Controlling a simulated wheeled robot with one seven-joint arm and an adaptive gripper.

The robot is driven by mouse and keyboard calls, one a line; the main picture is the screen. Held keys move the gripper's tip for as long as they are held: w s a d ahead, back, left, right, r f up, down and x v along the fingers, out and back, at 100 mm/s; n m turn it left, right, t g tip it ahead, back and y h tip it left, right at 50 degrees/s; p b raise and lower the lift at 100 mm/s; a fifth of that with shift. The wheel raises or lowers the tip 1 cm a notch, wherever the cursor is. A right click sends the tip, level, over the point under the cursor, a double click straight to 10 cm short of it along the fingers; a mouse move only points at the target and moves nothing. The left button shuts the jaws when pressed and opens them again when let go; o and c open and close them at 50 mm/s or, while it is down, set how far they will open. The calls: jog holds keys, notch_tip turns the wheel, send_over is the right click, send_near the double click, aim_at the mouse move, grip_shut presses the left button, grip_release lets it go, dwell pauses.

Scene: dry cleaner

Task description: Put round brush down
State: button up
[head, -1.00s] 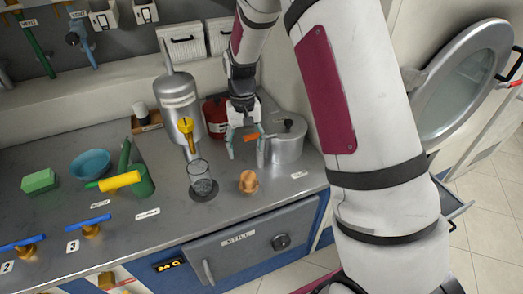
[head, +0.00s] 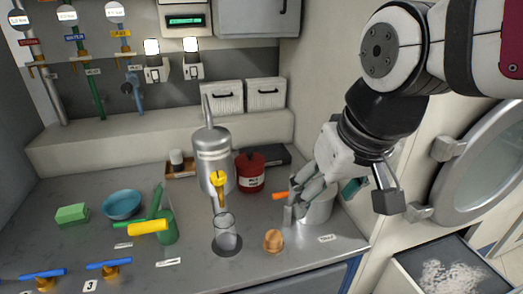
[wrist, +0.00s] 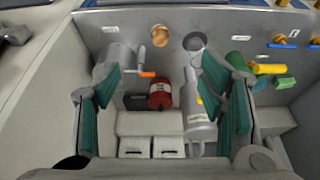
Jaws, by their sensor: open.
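The small wooden, knob-shaped piece (head: 272,241), which looks like the round brush, stands on the grey counter (head: 195,268), right of the clear glass beaker (head: 227,238). No gripper finger touches it. It also shows at the top of the wrist view (wrist: 160,36). My gripper (head: 322,197) is open and empty, to the right of the brush and in front of the grey pot (head: 319,209), which it partly hides. In the wrist view my teal-padded fingers (wrist: 163,88) are wide apart, with nothing held between them.
An orange-handled crank (head: 280,195) is beside the pot. Behind are a metal canister (head: 213,160) and a red tin (head: 250,172). A green bottle (head: 166,226), blue bowl (head: 122,204) and green sponge (head: 71,214) lie left. A round door (head: 480,165) is right.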

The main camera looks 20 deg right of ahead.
jog(key=shift+t, duration=0.4)
jog(key=s, duration=0.4)
jog(key=shift+s, duration=0.15)
dwell(0.7)
